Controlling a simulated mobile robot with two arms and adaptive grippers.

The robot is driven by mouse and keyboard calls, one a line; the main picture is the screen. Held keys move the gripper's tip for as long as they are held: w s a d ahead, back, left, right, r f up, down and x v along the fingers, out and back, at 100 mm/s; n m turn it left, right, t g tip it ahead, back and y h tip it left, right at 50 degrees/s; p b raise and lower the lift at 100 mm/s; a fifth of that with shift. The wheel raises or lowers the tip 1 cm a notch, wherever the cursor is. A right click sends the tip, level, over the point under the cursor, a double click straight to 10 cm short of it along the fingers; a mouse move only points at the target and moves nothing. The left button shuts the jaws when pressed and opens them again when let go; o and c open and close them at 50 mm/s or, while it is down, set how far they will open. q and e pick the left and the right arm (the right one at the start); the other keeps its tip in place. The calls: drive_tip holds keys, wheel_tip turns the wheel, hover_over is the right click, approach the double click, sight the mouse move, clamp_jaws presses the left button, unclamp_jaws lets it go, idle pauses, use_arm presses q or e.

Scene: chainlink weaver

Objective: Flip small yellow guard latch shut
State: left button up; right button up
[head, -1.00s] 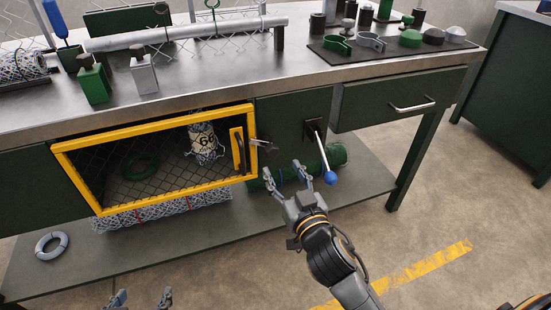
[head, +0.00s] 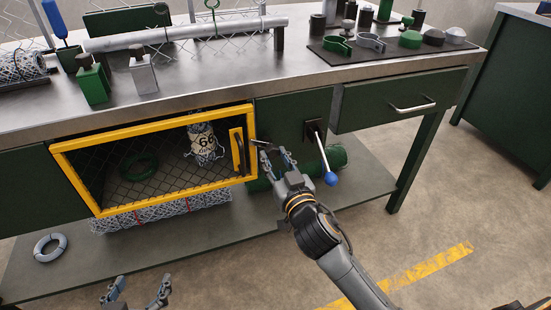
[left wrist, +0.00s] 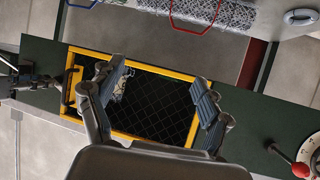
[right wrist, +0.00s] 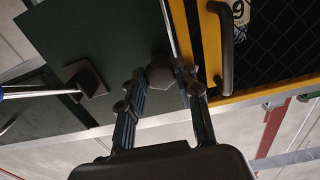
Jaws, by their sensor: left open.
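The guard is a yellow-framed mesh door (head: 150,206) in the green bench front, flush in its opening, with a dark handle (head: 241,155). A small dark latch piece (head: 262,143) sits just right of the frame; I see no yellow on it. In the right wrist view a dark hexagonal piece (right wrist: 160,74) shows beside the yellow frame (right wrist: 212,50). My right gripper (head: 275,156) is at the latch, its fingers apart on either side of that piece; contact is unclear. My left gripper (head: 137,288) is open and empty, low in front of the bench.
A lever with a blue ball (head: 330,179) stands close right of my right gripper. A drawer handle (head: 411,106) sticks out further right. A green roll (head: 330,157) lies on the lower shelf (head: 180,240).

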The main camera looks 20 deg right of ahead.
drive_tip(key=shift+r+n+p, duration=0.15)
drive_tip(key=shift+n+p, duration=0.85)
drive_tip(key=shift+p, duration=0.05)
drive_tip(key=n+p, duration=0.2)
drive_tip(key=shift+r+n, duration=0.1)
drive_tip(key=shift+n, duration=0.2)
drive_tip(key=shift+f+n, duration=0.2)
drive_tip(key=shift+n, duration=0.3)
use_arm(q)
drive_tip(key=s+a+f+g+y, duration=0.1)
drive_tip(key=s+a+f+g, duration=0.1)
drive_tip(key=s, duration=0.5)
drive_tip(key=s+a+f+g+y, duration=0.1)
drive_tip(key=s+a+f+g, duration=0.1)
drive_tip(key=s+f+g, duration=0.2)
drive_tip(key=s+g, duration=0.2)
drive_tip(key=shift+s+a+f+g, duration=0.25)
drive_tip(key=shift+s+a+g, duration=0.1)
drive_tip(key=shift+a+g, duration=0.05)
use_arm(e)
drive_tip(key=o, duration=1.2)
drive_tip(key=shift+c, duration=0.2)
